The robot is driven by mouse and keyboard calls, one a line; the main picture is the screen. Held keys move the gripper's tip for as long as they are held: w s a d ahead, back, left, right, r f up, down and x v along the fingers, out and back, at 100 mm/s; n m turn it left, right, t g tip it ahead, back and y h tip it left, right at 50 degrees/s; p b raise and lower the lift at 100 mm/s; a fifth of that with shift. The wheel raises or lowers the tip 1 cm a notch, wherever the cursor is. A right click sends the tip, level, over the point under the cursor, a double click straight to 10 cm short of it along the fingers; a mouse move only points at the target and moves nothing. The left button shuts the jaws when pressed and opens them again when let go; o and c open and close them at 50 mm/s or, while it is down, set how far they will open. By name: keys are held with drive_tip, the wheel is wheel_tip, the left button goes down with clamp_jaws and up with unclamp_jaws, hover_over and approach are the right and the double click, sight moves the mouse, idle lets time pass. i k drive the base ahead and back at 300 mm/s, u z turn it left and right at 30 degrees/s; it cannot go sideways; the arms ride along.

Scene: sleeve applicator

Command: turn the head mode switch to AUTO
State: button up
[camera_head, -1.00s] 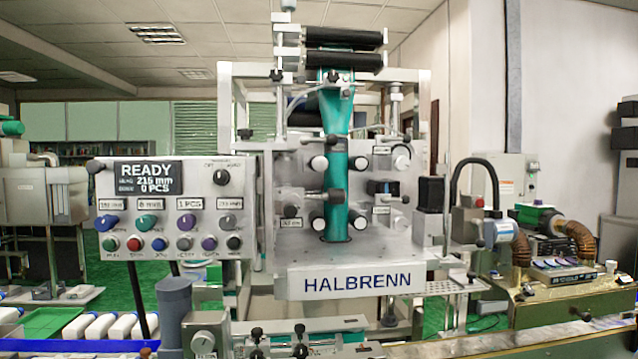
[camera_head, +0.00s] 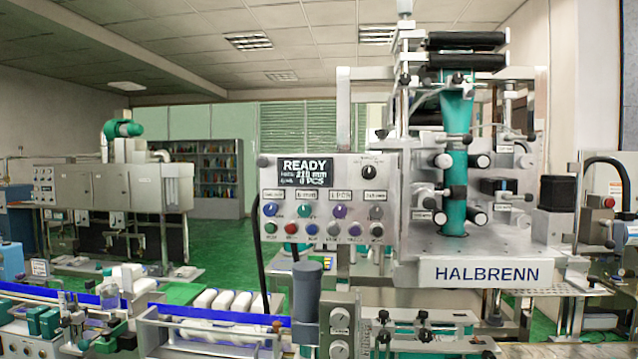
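The grey control panel (camera_head: 328,208) hangs on the left side of the HALBRENN machine (camera_head: 487,272). A black rotary switch (camera_head: 369,171) sits at its upper right with tiny labels around it. It looks like a mode switch, but its labels and pointer direction are too small to read. A display (camera_head: 305,172) on the panel reads READY. Below it are rows of coloured knobs and buttons (camera_head: 324,212). My gripper is not in view.
A grey cylindrical post (camera_head: 307,290) and a box with round dials (camera_head: 341,329) stand in front, below the panel. A conveyor with white bottles (camera_head: 222,302) runs at lower left. A grey cabinet machine (camera_head: 105,197) stands behind on green floor.

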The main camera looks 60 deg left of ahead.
sight(368, 173)
drive_tip(key=z, duration=0.05)
drive_tip(key=k, duration=0.55)
drive_tip(key=u, duration=2.15)
